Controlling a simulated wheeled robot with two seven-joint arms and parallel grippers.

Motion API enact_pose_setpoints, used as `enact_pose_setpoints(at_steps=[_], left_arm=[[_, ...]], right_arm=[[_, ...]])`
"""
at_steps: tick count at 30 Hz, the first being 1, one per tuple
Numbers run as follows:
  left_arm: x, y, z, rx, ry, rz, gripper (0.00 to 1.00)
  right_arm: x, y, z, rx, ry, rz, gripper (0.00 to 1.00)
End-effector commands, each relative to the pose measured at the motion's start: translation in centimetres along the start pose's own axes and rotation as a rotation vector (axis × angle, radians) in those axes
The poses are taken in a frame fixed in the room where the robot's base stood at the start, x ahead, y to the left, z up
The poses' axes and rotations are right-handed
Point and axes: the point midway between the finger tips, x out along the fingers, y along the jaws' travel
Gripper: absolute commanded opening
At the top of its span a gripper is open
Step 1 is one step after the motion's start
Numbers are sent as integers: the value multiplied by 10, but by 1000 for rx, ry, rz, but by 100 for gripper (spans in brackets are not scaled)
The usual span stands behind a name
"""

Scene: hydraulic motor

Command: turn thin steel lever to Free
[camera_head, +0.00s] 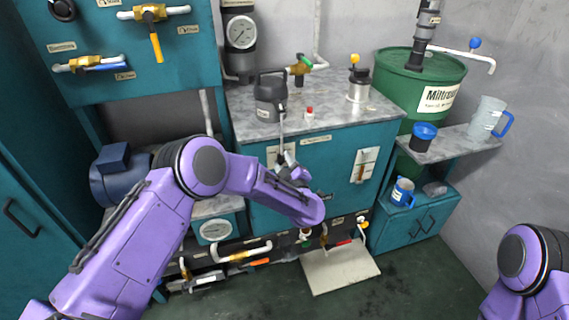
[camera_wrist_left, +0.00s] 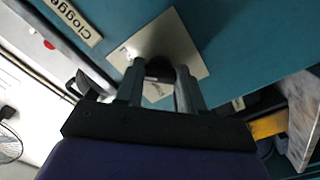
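A thin steel lever (camera_head: 281,127) stands close to upright at the front of the grey-topped cabinet, with its upper end in front of a dark grey can. A pale square plate (camera_wrist_left: 188,46) is on the teal cabinet front in the left wrist view, with a dark round part (camera_wrist_left: 159,68) at its middle. My left gripper (camera_head: 287,163) is at the cabinet front by the lever's lower end. In the left wrist view its two fingers (camera_wrist_left: 158,82) are apart, on either side of the dark part. Whether they touch it is unclear. My right gripper is out of view.
The dark grey can (camera_head: 270,97) stands on the counter (camera_head: 340,110) above my left gripper. Another plate with a lever (camera_head: 365,163) is on the cabinet front to the right. Pipes with valves (camera_head: 240,254) run below. A "Clogged" label (camera_wrist_left: 72,18) shows in the left wrist view.

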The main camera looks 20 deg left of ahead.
Motion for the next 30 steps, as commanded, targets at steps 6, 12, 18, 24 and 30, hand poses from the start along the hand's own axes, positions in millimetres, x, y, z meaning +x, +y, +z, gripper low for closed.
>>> enact_pose_setpoints(at_steps=[6, 12, 18, 24, 30], left_arm=[[0, 0, 0, -4, 0, 1, 8], [0, -1, 1, -52, -1, 1, 8], [0, -1, 2, -175, -1, 1, 8], [0, -2, 2, -354, -1, 1, 8], [-1, -2, 3, -546, -2, 1, 8]], right_arm=[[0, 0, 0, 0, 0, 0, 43], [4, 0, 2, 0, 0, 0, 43], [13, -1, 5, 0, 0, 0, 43], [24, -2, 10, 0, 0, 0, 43], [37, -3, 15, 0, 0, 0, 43]])
